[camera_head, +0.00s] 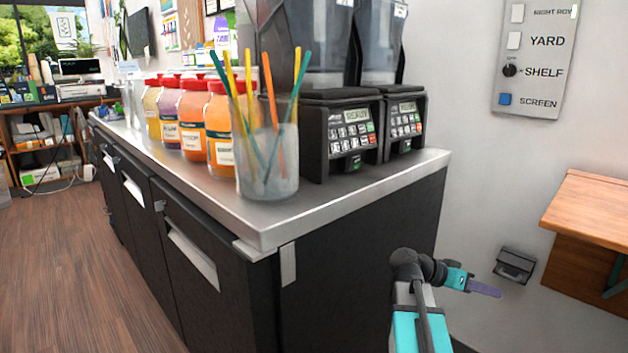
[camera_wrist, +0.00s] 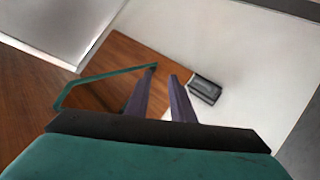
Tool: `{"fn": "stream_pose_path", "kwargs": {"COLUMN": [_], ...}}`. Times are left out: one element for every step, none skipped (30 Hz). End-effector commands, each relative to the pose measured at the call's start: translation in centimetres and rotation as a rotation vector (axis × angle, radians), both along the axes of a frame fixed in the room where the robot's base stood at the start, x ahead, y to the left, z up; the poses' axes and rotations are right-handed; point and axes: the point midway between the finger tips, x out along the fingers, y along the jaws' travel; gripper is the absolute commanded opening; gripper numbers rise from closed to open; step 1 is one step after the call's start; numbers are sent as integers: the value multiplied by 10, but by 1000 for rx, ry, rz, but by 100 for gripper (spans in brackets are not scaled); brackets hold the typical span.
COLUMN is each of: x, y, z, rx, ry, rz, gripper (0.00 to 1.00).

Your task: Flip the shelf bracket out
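The shelf bracket (camera_head: 614,276) is a dark green bar at the right edge of the head view, partly cut off by the frame, under the wooden shelf (camera_head: 592,208). In the wrist view the bracket (camera_wrist: 105,76) is a thin teal frame against brown wood (camera_wrist: 140,52). My gripper (camera_head: 498,293) is left of the bracket in the head view, low in front of the wall. In the wrist view my gripper (camera_wrist: 164,71) has its two purple fingers apart with nothing seen between them. The left fingertip appears close to the bracket's end; I cannot tell if they touch.
A dark wall box (camera_head: 515,264) sits just above my gripper; it also shows in the wrist view (camera_wrist: 204,90). A counter (camera_head: 345,205) with jars, a straw cup (camera_head: 266,165) and dispensers stands left. A switch panel (camera_head: 534,55) hangs above.

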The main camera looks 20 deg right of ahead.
Motion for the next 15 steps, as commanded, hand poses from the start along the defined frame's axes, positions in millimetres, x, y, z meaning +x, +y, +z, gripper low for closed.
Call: {"fn": "stream_pose_path", "kwargs": {"x": [5,8,12,14,17,20,21,23,25,26,27,27,28,28,28], "y": [9,14,20,26,31,39,44,50,58,64,71,79,86,92,101], "z": [-8,-16,-27,-34,-42,-52,-60,-68,-78,-85,-92,-102,-109,-116,-125], "rx": [38,62,93,115,140,169,192,215,244,268,290,320,343,365,394], "ry": [27,42,63,79,93,113,128,144,163,179,193,214,227,244,262], "rz": [27,42,62,78,94,115,130,146,166,181,196,216,231,247,266], "gripper": [22,22,22,22,22,22,22,22,22,22,22,22,22,22,22]}}
